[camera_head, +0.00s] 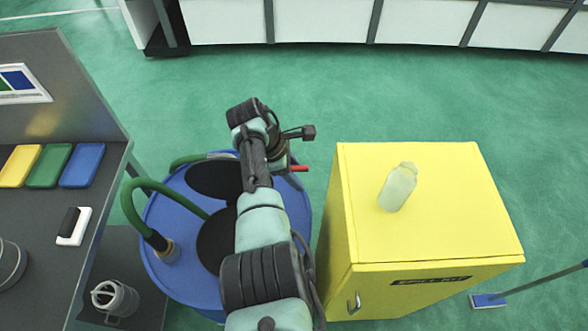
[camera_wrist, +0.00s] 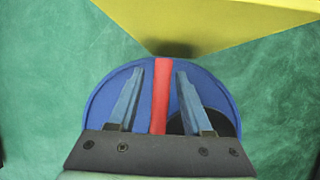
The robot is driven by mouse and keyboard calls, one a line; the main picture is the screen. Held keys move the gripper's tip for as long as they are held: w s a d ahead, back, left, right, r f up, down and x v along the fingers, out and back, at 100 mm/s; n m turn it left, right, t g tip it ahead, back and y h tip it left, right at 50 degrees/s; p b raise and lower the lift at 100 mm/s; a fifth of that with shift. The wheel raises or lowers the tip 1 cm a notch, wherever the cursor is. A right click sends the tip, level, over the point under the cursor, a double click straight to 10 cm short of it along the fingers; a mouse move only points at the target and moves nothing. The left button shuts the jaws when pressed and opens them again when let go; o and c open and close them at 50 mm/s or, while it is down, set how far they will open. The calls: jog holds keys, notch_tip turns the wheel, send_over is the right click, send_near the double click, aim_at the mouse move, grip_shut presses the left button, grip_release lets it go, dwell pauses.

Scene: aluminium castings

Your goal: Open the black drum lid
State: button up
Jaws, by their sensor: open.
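The blue drum (camera_head: 180,210) stands left of the yellow cabinet. Two black round shapes show on its top, a rear one (camera_head: 208,180) and a front one (camera_head: 212,243), both partly behind my arm. I cannot tell which is lid and which is opening. My gripper (camera_wrist: 160,73) is open over the drum's right side, with the blue drum top (camera_wrist: 108,90) below it in the wrist view. A red bar (camera_wrist: 160,95) shows between the fingers; its end also shows in the head view (camera_head: 299,168). Contact is unclear. A black shape (camera_wrist: 182,124) lies behind the right finger.
A green hose (camera_head: 130,205) arches onto the drum's left side. The yellow cabinet (camera_head: 440,220) carries a pale bottle (camera_head: 398,187). A dark bench (camera_head: 40,215) with coloured trays stands left. Green floor is open behind.

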jog(key=v, duration=1.3)
jog(key=shift+b, duration=0.4)
jog(key=shift+w, duration=0.15)
jog(key=w+a+r+m+t+y, duration=0.15)
jog(key=w+r+m+t, duration=0.35)
jog(key=r, duration=0.5)
jog(key=w+a+r+m+t+y, duration=0.1)
jog(key=w+r+m+t+y, duration=0.2)
jog(key=r+t, duration=0.55)
jog(key=s+d+r+m+t+b, duration=0.15)
jog(key=s+r+m+t, duration=0.35)
jog(key=r, duration=0.7)
jog(key=s+d+r+m+t, duration=0.1)
jog(key=s+d+r+t, duration=0.15)
jog(key=s+r, duration=0.6)
jog(key=s+d+r+m+t, duration=0.2)
jog(key=s+r+t, duration=0.3)
jog(key=s+r, duration=0.6)
jog(key=shift+r+m, duration=0.3)
jog(key=shift+m, duration=0.6)
